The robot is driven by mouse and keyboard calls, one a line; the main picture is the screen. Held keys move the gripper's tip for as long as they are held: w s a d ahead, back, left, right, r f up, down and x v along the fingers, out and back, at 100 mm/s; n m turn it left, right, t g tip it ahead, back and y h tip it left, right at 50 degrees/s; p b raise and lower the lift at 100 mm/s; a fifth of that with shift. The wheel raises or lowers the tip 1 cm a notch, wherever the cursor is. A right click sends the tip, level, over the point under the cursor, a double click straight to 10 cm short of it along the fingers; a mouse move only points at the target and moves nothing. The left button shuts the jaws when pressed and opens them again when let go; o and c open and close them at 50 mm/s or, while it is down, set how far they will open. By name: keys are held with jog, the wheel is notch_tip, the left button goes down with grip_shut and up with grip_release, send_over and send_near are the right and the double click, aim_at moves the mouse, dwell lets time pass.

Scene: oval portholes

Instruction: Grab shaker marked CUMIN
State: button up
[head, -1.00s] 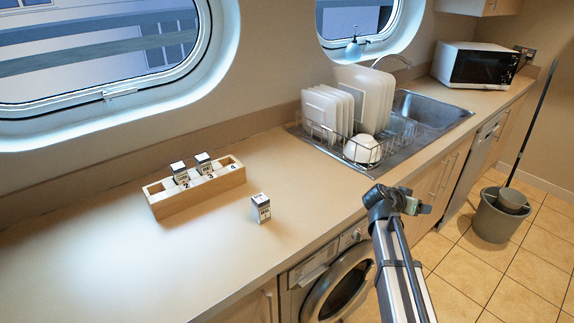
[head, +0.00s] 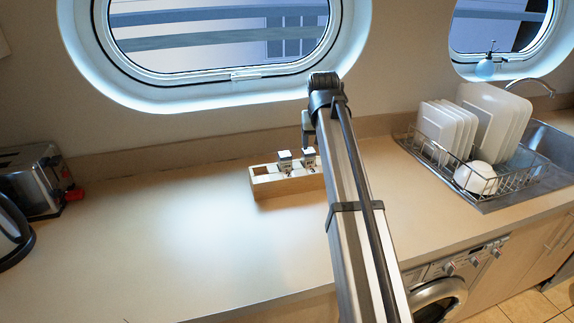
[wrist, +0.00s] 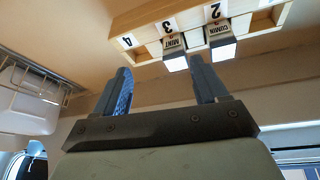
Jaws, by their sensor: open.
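The CUMIN shaker (wrist: 219,38), a small box with a white top and dark label, stands in slot 2 of the wooden rack (head: 263,190). In the head view it is the left one (head: 285,162) of two shakers. The MINT shaker (wrist: 174,52) stands beside it in slot 3, also in the head view (head: 308,158). My gripper (wrist: 161,72) is open and empty. In the wrist view, MINT appears between the fingertips and CUMIN just right of the right finger. In the head view my arm hides the rack's right end and most of the gripper (head: 307,130).
A toaster (head: 38,180) and a kettle (head: 12,230) stand at the far left. A dish rack (head: 462,165) with plates and a bowl is at the right. The counter (head: 170,235) left of the rack is clear. The wall and porthole are close behind.

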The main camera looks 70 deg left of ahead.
jog(key=n+g, duration=0.2)
send_near(285, 154)
notch_tip(285, 154, up, 2)
jog(key=d, duration=0.2)
jog(key=x, duration=0.8)
jog(key=shift+s+a+f, duration=0.1)
jog(key=shift+s+f, duration=0.05)
jog(key=shift+a+x, duration=0.2)
jog(key=shift+x, duration=1.1)
jog(key=shift+a+x, duration=0.15)
jog(key=shift+x, duration=1.1)
jog(key=shift+c, duration=0.4)
jog(key=c, duration=1)
